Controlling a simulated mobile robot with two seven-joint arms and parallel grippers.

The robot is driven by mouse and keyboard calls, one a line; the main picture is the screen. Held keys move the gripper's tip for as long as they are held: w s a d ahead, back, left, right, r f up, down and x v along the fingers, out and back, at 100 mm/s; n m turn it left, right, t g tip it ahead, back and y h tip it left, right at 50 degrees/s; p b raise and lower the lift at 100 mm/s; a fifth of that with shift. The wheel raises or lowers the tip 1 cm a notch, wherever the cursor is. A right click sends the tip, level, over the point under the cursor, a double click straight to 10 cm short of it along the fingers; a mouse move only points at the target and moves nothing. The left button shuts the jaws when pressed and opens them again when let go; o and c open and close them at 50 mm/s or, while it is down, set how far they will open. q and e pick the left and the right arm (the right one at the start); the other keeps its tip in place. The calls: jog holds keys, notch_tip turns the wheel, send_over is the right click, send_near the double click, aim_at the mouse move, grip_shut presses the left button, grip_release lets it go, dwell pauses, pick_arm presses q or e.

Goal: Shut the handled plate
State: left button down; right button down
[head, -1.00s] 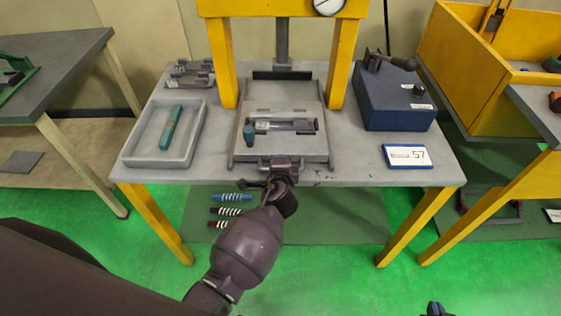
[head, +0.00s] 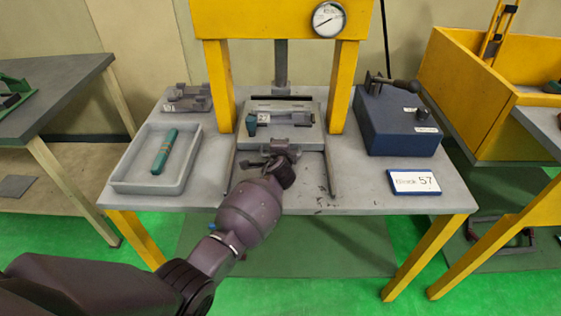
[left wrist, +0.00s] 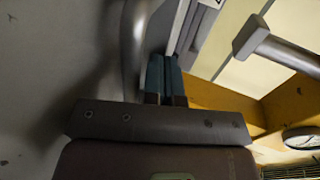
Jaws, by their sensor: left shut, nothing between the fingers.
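The handled plate (head: 307,136) is a grey sliding plate lying between two dark rails (head: 328,178) on the grey bench. It sits back between the yellow press legs, under the ram. A fixture with a clear-grey tube and a teal peg (head: 251,125) rides on it. My left gripper (head: 282,148) is shut and empty at the plate's front edge; it hides the handle, and I cannot tell if they touch. My right gripper is out of view.
A pale tray (head: 125,178) with a teal tube (head: 165,150) stands left, small grey fixtures (head: 188,100) behind it. A blue box (head: 395,125) with a lever and a number sign (head: 413,181) are right.

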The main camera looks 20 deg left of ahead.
pick_arm(q)
jog(key=shift+x, duration=0.8)
jog(key=shift+w+a+r, duration=0.1)
jog(key=shift+r, duration=0.35)
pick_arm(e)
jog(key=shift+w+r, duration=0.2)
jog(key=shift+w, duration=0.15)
pick_arm(q)
jog(key=shift+r, duration=0.15)
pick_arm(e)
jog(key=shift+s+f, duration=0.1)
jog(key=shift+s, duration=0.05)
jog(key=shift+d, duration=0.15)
